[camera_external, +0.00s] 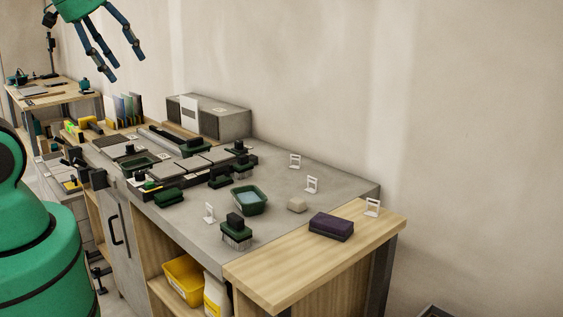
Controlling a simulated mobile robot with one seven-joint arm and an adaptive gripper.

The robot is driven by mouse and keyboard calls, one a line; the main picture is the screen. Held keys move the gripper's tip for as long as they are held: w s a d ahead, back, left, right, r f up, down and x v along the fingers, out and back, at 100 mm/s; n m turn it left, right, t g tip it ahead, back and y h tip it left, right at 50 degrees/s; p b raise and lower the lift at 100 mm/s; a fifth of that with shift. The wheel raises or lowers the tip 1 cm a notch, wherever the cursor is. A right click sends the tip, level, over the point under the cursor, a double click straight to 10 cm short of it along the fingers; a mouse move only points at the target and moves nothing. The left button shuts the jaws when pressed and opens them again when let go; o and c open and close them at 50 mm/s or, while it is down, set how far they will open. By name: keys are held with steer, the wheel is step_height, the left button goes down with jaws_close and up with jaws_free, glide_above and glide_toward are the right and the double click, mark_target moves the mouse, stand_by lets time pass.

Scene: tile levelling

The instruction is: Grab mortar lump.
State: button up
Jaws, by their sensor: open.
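A small beige lump (296,204), which looks like the mortar lump, rests on the grey worktop (275,178) near its right end. It lies between a green tub and a dark purple block. My gripper (124,66) is at the upper left, high above the bench and far from the lump. Its dark blue fingers are spread open and point down to the right, with nothing between them.
The green tub (250,200) with bluish contents and a brush (237,232) stand left of the lump. The purple block (331,227) is at its right. Small white stands (311,184) are behind it. Grey tiles (190,164) and tools crowd the left part.

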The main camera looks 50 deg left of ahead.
steer(key=n+g+p, duration=0.1)
steer(key=g+p, duration=0.1)
steer(key=g, duration=0.4)
glide_above(296, 199)
step_height(296, 199, down, 26)
steer(key=shift+a+r, duration=0.1)
steer(key=shift+f+b, duration=0.45)
steer(key=shift+f, duration=3.85)
